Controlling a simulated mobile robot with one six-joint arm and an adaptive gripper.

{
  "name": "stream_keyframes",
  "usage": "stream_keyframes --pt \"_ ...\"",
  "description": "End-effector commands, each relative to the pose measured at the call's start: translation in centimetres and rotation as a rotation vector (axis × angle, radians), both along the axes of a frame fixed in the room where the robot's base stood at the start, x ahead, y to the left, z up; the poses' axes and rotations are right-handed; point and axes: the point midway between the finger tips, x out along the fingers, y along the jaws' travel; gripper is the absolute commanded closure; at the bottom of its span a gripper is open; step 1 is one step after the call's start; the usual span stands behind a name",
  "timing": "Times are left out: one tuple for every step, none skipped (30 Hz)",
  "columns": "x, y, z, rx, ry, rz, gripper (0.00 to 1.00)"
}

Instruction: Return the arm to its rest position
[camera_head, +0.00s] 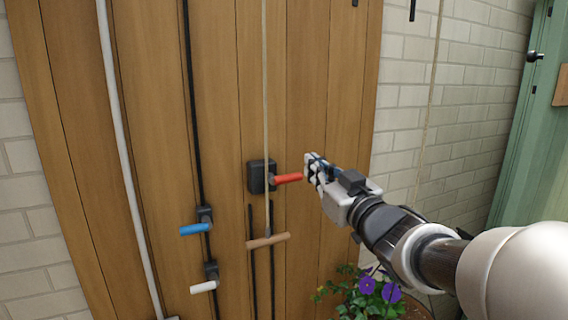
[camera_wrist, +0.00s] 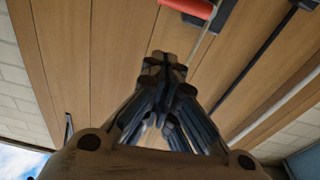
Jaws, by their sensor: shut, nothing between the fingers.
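My gripper (camera_head: 311,168) is at the end of my arm, which reaches in from the right in the head view. It is shut and empty. Its fingers also show in the wrist view (camera_wrist: 168,72), together at their tips. A red handle (camera_head: 287,178) on a black box (camera_head: 258,177) is just left of the fingertips in the head view. The red handle also shows at the top of the wrist view (camera_wrist: 190,7). The fingers look close to the handle but not around it; whether they touch it I cannot tell.
A wooden panel (camera_head: 225,120) bears a blue handle (camera_head: 195,229), a white handle (camera_head: 203,287), a brown handle (camera_head: 267,240) and a white pipe (camera_head: 122,150). Purple flowers (camera_head: 391,292) stand below my arm. A green door (camera_head: 530,150) is at the right.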

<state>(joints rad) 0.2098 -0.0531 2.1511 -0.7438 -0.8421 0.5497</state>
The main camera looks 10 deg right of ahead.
Motion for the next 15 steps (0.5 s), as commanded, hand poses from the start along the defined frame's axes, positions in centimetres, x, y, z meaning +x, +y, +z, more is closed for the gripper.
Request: stream_keyframes --pt "-0.37 -0.14 -0.09 -0.001 0.000 0.000 1.00" --pt "-0.50 -0.17 -0.11 -0.001 0.000 0.000 1.00" --pt "-0.62 -0.21 -0.11 -0.001 0.000 0.000 1.00" --pt "-0.68 -0.22 -0.10 -0.001 0.000 0.001 1.00" --pt "-0.71 -0.22 -0.10 -0.001 0.000 0.001 1.00" --pt "-0.73 -0.22 -0.09 -0.001 0.000 0.001 1.00" --pt "-0.73 -0.21 -0.09 0.000 0.000 0.001 1.00" --pt "-0.72 -0.21 -0.09 0.000 0.000 0.001 1.00" --pt "-0.72 -0.21 -0.09 0.000 0.000 0.001 1.00" --pt "-0.71 -0.21 -0.09 0.000 0.000 0.001 1.00" --pt "-0.71 -0.21 -0.09 0.000 0.000 0.001 1.00" --pt "-0.70 -0.20 -0.09 0.000 0.000 0.001 1.00" --pt "-0.71 -0.22 -0.14 0.000 0.001 0.000 1.00" --pt "-0.73 -0.27 -0.25 -0.002 0.003 -0.004 1.00" --pt "-0.82 -0.42 -0.58 -0.004 0.010 -0.016 1.00"
